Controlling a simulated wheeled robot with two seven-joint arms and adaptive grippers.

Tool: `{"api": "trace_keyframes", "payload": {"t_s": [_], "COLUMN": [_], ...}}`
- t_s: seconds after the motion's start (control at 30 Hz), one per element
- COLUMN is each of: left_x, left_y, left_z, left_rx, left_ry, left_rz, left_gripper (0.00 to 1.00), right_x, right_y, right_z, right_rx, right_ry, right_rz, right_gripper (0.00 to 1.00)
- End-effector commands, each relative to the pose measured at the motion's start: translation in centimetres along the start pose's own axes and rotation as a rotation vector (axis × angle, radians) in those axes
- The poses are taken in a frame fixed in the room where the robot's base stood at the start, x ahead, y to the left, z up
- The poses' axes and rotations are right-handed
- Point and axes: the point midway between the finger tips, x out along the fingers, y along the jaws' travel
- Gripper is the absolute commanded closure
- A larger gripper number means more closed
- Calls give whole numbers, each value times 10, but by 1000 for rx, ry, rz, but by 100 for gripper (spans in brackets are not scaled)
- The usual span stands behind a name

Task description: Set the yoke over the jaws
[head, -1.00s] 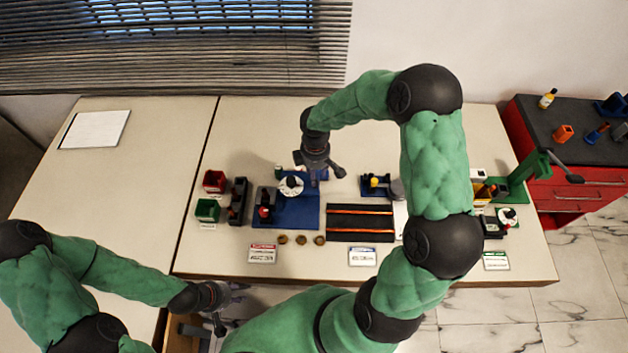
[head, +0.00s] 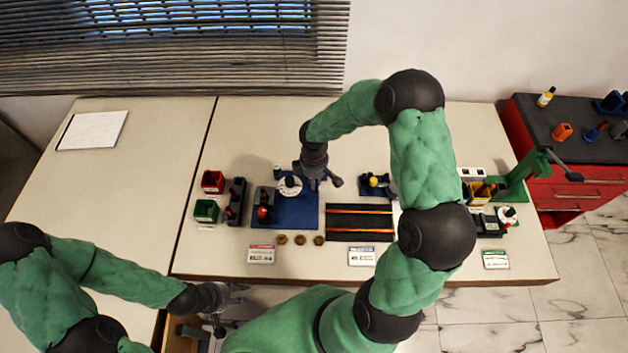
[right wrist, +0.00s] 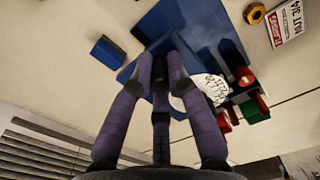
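A blue base plate (head: 300,213) on the table carries a white round dial (head: 290,186) and a red-topped dark part (head: 264,213). My right gripper (head: 322,184) is over the plate's back right corner, fingers pointing down and apart. In the right wrist view, its fingertips (right wrist: 161,70) show nothing clearly held between them. A small blue block (right wrist: 107,52) lies on the table beside the plate there. I cannot tell which part is the yoke or the jaws. My left gripper (head: 227,304) is open and empty, off the table's front edge.
Red (head: 213,181) and green (head: 206,210) bins and a dark rack (head: 236,202) stand left of the plate. A black tray with orange strips (head: 360,223) lies right. The left table is mostly clear.

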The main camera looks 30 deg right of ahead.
Motion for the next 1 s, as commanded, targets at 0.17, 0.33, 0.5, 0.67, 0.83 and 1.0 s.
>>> {"api": "trace_keyframes", "payload": {"t_s": [0.17,0.33,0.5,0.67,0.83,1.0], "left_x": [2,8,14,15,15,15], "left_y": [-1,-3,-5,-6,-5,-5], "left_z": [0,0,0,-1,0,0], "left_rx": [0,0,0,0,0,0], "left_ry": [0,0,0,0,0,0], "left_rz": [0,0,0,0,0,0], "left_gripper": [60,60,60,60,60,60], "right_x": [0,1,1,0,-1,-1], "right_y": [0,-6,-12,-15,-15,-15], "right_z": [-7,-43,-81,-98,-100,-100], "right_rx": [-1,-4,-4,-1,1,0], "right_ry": [1,3,2,2,4,6], "right_rz": [1,3,2,2,2,3], "right_gripper": [100,100,100,100,100,75]}}
